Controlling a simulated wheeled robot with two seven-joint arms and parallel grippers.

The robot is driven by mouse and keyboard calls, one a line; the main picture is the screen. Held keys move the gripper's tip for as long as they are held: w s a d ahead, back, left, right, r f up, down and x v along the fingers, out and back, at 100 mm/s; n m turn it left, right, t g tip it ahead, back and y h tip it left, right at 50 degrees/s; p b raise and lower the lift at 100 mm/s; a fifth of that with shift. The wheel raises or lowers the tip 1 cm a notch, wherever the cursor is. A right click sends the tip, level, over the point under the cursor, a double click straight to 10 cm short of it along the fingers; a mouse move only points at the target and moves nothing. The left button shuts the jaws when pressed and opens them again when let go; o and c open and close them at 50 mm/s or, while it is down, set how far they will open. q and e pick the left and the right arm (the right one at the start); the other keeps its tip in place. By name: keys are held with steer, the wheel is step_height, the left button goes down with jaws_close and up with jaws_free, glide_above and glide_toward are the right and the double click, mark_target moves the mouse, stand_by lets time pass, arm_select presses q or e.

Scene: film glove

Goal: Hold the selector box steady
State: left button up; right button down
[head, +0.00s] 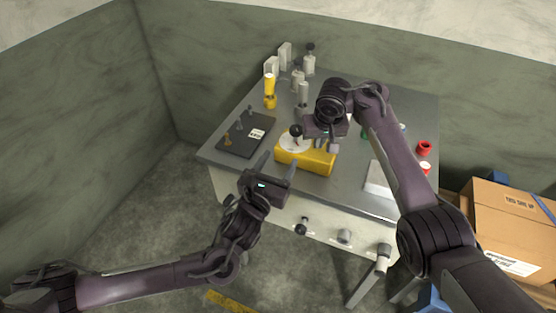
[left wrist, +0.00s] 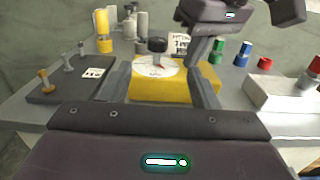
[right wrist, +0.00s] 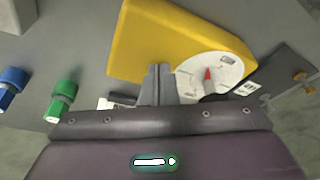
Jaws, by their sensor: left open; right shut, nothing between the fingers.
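The selector box is a yellow block (head: 312,160) near the front middle of the grey table, with a white dial and a black knob (head: 296,131) on top. It also shows in the left wrist view (left wrist: 175,90) and the right wrist view (right wrist: 150,40). In the right wrist view the dial (right wrist: 212,72) carries a red pointer. My left gripper (head: 279,168) is open in front of the box, its fingers pointing at it. My right gripper (head: 327,145) is shut and empty, above the box beside the dial. I cannot tell whether it touches the box.
A dark panel with small levers (head: 236,141) lies left of the box. A yellow cylinder (head: 270,92) and grey fittings (head: 309,65) stand behind. A white block (head: 379,180) and red-capped pieces (head: 424,148) are at right. Cardboard boxes (head: 510,215) stand right of the table.

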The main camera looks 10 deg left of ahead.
arm_select(q)
steer(key=w+d+r+m+g+h, duration=0.2)
steer(key=w+d+r+m+h, duration=0.1)
steer(key=m+h, duration=0.25)
steer(key=m+g+h, duration=0.2)
steer(key=m+g, duration=0.3)
steer(key=g, duration=0.5)
glide_toward(296, 134)
steer(key=x, duration=0.2)
steer(key=w+x, duration=0.1)
steer(key=x, duration=0.5)
steer(key=shift+w+a, duration=0.2)
steer(key=shift+a, duration=0.1)
steer(key=c, duration=1)
steer(key=shift+o, duration=0.2)
steer(key=shift+n, duration=0.25)
